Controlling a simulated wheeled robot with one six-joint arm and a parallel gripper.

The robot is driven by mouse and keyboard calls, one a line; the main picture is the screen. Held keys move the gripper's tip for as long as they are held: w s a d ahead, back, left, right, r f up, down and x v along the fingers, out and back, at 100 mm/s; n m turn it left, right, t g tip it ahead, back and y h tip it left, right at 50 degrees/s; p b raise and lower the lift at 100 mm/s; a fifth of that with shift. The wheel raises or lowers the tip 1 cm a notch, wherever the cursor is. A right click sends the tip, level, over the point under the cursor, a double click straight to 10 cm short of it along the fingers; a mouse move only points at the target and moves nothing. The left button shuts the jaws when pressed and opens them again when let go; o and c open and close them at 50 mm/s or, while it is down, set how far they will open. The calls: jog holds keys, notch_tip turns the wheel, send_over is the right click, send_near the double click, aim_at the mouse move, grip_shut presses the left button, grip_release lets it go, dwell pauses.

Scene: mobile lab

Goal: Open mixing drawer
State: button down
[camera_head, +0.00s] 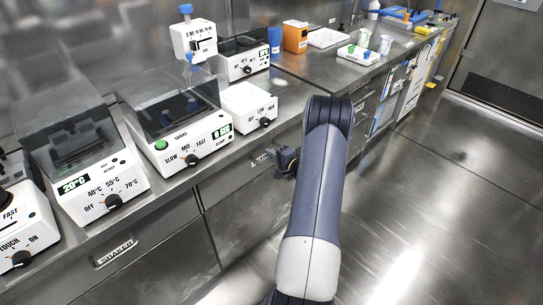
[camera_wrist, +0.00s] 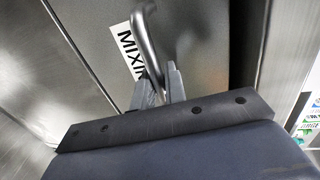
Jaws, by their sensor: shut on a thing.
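The mixing drawer (camera_head: 236,187) is a grey steel front under the counter, left of my arm. In the wrist view its front (camera_wrist: 200,45) fills the upper middle, with a white label (camera_wrist: 127,48) reading "MIXI…", the rest covered by the handle. The curved metal handle (camera_wrist: 145,38) runs down between my fingers. My gripper (camera_wrist: 158,84) is shut on this handle. In the head view my gripper (camera_head: 287,160) is at the drawer front, partly hidden by my arm. I cannot tell whether the drawer stands slightly out.
A drawer labelled "SHAKER" (camera_head: 115,252) is to the left. The steel counter (camera_head: 290,92) above carries a shaker machine (camera_head: 180,130), a heater (camera_head: 85,165) and a white dial box (camera_head: 250,105). The floor (camera_head: 440,210) to the right is clear.

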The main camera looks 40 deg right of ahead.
jog(key=f+b+v, duration=0.1)
jog(key=b+v, duration=0.2)
jog(key=v, duration=0.6)
jog(key=f+b+v, duration=0.2)
jog(key=b+v, duration=0.2)
jog(key=v, duration=0.5)
jog(key=s+f+b+v, duration=0.1)
jog(key=b+v, duration=0.3)
jog(key=v, duration=0.5)
jog(key=shift+f, duration=0.8)
jog(key=shift+a, duration=0.15)
jog(key=c, duration=1.5)
grip_release()
jog(key=shift+c, duration=0.2)
jog(key=shift+s, duration=0.1)
jog(key=a+p+v, duration=0.1)
jog(key=v, duration=0.9)
jog(key=shift+s+d+r, duration=0.15)
jog(key=shift+s+d, duration=0.15)
jog(key=shift+d, duration=0.25)
jog(key=shift+w, duration=0.1)
jog(key=d+x, duration=0.1)
jog(key=x, duration=1)
jog(key=shift+w+a+b, duration=0.3)
jog(key=shift+a+b, duration=0.05)
jog(key=shift+a, duration=0.15)
